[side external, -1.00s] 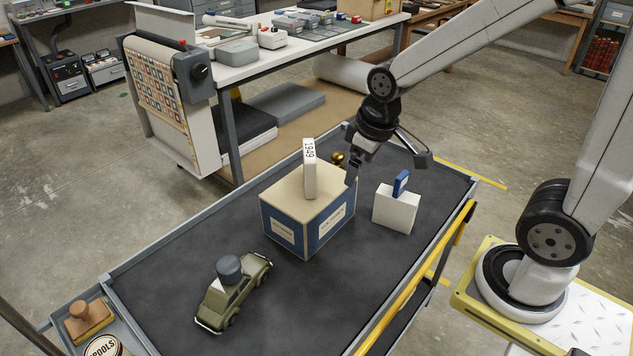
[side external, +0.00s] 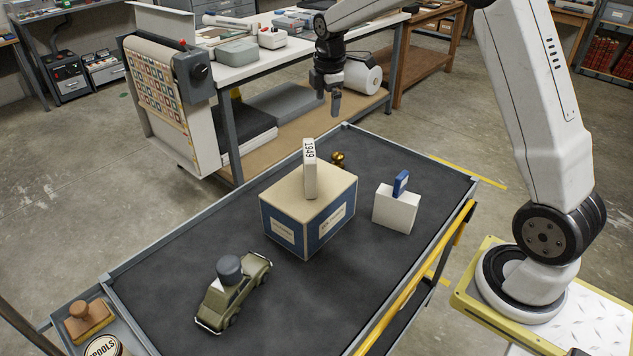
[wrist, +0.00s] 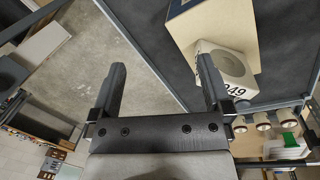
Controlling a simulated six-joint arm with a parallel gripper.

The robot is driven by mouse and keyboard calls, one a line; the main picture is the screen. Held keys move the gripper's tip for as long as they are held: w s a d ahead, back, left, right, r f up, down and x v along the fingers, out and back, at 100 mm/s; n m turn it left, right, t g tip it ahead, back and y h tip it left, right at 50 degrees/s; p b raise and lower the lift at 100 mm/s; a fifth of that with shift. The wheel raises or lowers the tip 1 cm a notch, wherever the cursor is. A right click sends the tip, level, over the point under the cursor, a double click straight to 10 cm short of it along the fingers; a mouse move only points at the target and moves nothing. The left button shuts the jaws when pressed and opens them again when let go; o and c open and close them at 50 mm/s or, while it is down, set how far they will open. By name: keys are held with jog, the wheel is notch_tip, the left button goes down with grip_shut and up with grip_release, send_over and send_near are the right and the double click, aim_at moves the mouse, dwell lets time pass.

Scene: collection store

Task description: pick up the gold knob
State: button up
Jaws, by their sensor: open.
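The small gold knob (side external: 338,159) sits on the dark cart top, just behind the blue and tan box (side external: 308,210), which partly hides its base. My gripper (side external: 335,112) is open and empty, raised well above the knob and toward the cart's far edge. I cannot make out the knob in the wrist view.
A white block marked 1949 (side external: 309,168) stands on the box. A white block (side external: 396,208) with a blue piece (side external: 401,183) is right of it. A green toy car (side external: 235,292) stands at the front left. A white-topped table (side external: 240,65) stands behind the cart.

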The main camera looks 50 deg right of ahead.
jog(key=w+d+f+n, duration=0.2)
jog(key=w+d+n, duration=0.3)
jog(key=d, duration=0.3)
jog(key=n+g, duration=0.1)
jog(key=n, duration=0.1)
send_over(337, 154)
jog(key=f, duration=1.6)
jog(key=shift+a+f, duration=0.35)
jog(key=shift+d+f, duration=0.15)
jog(key=shift+f, duration=1.15)
jog(key=shift+d+f, duration=0.2)
jog(key=shift+f, duration=1.1)
jog(key=shift+d+f, duration=0.2)
jog(key=shift+f, duration=1.05)
grip_shut()
